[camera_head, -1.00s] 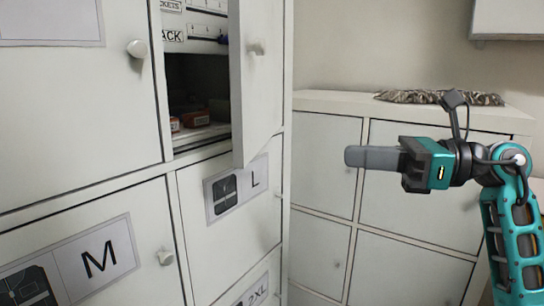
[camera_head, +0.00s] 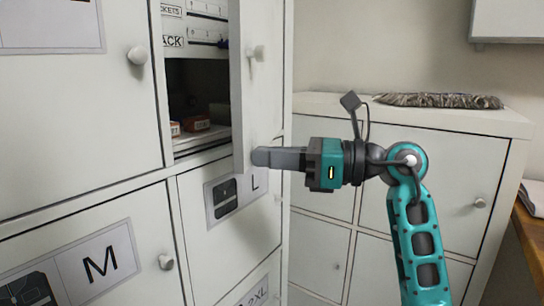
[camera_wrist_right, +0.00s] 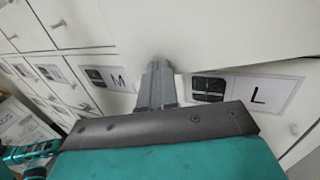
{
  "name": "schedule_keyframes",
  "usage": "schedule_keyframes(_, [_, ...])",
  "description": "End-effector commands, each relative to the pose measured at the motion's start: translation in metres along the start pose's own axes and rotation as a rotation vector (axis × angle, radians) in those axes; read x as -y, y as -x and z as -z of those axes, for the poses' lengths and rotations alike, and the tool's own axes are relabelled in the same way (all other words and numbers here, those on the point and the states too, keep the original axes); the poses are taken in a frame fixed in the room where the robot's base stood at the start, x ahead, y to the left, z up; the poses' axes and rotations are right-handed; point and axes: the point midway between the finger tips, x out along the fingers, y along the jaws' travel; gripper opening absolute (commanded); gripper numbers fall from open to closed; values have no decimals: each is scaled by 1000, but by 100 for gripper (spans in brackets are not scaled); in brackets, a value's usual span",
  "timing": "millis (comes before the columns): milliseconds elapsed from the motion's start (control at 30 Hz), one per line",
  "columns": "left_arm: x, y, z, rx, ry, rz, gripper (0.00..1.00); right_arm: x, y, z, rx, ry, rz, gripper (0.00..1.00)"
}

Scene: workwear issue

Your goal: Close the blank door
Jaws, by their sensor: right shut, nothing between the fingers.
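The blank door (camera_head: 262,75) is a plain white cabinet door with a round knob (camera_head: 257,52), standing ajar in the head view. Its opening shows dark shelf space to its left. My right gripper (camera_head: 262,157) is shut and empty, its fingertips at the lower part of this door's outer face. In the right wrist view the closed fingers (camera_wrist_right: 158,75) reach to a white door surface (camera_wrist_right: 215,35); whether they touch it I cannot tell. My left gripper is not in the head view.
Closed doors labelled L (camera_head: 237,192) and M (camera_head: 98,262) lie below. Inside the opening are small red boxes (camera_head: 196,123) on a shelf. A low white cabinet (camera_head: 400,110) with a grey fringed mop head (camera_head: 440,100) stands on the right. A wooden surface (camera_head: 530,235) is at far right.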

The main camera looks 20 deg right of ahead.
Motion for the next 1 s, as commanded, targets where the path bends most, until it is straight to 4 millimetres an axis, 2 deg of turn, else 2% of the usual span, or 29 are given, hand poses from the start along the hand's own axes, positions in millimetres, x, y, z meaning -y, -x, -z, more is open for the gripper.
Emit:
schedule_keyframes(267, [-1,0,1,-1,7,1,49,0,-1,0,-1,-1,4,0])
schedule_keyframes(367, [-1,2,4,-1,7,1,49,0,-9,-1,-5,-1,30,0])
schedule_keyframes(467, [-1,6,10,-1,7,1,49,-2,-25,-2,-6,0,79,0])
schedule_keyframes(800, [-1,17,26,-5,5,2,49,7,-100,-4,0,0,104,0])
schedule_keyframes(1000, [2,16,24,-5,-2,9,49,12,-119,-1,2,2,106,0])
